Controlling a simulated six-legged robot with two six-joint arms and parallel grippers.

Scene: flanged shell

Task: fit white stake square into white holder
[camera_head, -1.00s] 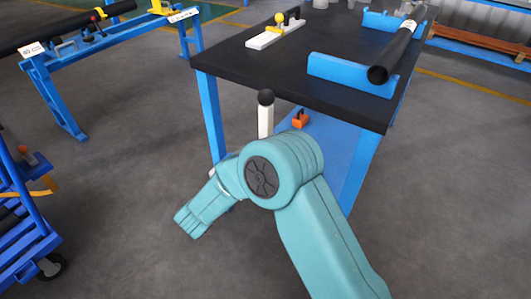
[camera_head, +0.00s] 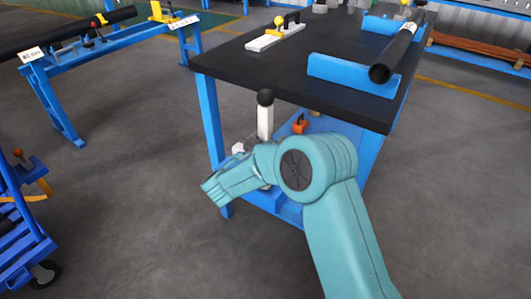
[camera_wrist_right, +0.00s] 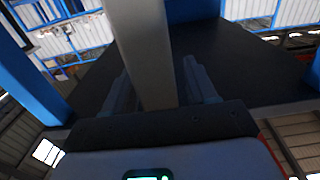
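The white stake (camera_head: 265,121) stands upright with a black ball on top, before the front edge of the black table. My teal right arm hides its lower end in the head view. In the right wrist view the stake (camera_wrist_right: 148,50) runs between the two fingers of my right gripper (camera_wrist_right: 158,82), which are closed on it. A long white block (camera_head: 268,41) with a yellow part and a black upright piece lies on the table's back left. I cannot tell if it is the white holder. My left gripper is not in view.
The black table (camera_head: 270,72) has blue legs. A blue bracket (camera_head: 350,76) and a dark pipe (camera_head: 398,50) sit at its right. An orange thing (camera_head: 300,124) is below the tabletop. A blue rack (camera_head: 60,105) and a blue cart (camera_head: 25,245) stand left. Floor between is clear.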

